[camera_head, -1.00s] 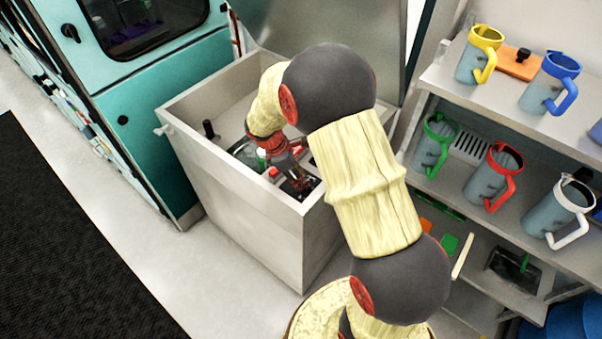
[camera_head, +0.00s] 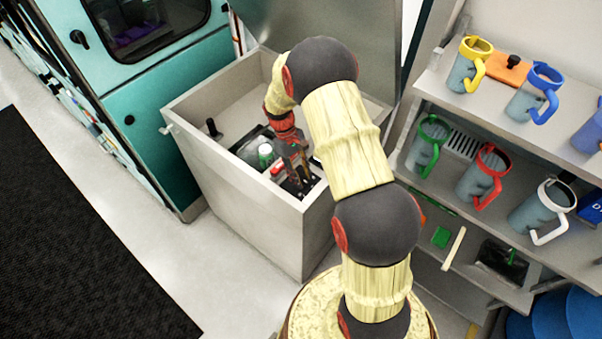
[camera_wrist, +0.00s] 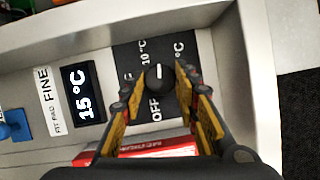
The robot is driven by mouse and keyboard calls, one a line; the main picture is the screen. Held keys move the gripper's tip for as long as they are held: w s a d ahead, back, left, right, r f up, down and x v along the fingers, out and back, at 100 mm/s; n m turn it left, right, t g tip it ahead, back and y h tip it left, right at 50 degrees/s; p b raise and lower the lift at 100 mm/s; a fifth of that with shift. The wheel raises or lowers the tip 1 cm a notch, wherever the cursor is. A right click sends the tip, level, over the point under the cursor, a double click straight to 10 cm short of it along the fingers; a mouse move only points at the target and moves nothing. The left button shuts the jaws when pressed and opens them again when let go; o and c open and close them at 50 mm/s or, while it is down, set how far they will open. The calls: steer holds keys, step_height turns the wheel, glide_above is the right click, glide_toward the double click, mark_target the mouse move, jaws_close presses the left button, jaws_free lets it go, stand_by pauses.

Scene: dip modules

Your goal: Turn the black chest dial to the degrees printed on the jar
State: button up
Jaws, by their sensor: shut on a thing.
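The black dial (camera_wrist: 160,80) with a white pointer line is on a dark panel in the wrist view, between my two fingertips. The pointer points toward the top, near the "10 °C" mark; "OFF" is at lower left. Other marks are partly hidden by my fingers. My gripper (camera_wrist: 162,92) is shut on the dial. In the head view my gripper (camera_head: 298,176) reaches into the grey chest (camera_head: 262,222). A dark display (camera_wrist: 84,94) reads "15 °C". A small white and green item (camera_head: 266,154) stands in the chest; any print is unreadable, and whether it is the jar is unclear.
A red and white box (camera_wrist: 152,148) lies below the dial in the wrist view. The shelves at the right hold several mugs, including a yellow-rimmed mug (camera_head: 468,68).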

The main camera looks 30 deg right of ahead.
steer(key=m+y, duration=0.1)
steer(key=m, duration=0.1)
steer(key=m+p, duration=0.1)
steer(key=m, duration=0.1)
steer(key=shift+d+m+y, duration=0.15)
steer(key=shift+m+y, duration=0.15)
steer(key=shift+y, duration=0.1)
steer(key=shift+m+t+y+p, duration=0.3)
steer(key=shift+m+y+p, duration=0.45)
steer(key=shift+m, duration=1.25)
steer(key=o, duration=1.1)
steer(key=shift+o, duration=0.2)
steer(key=v, duration=1.2)
steer(key=shift+d, duration=0.1)
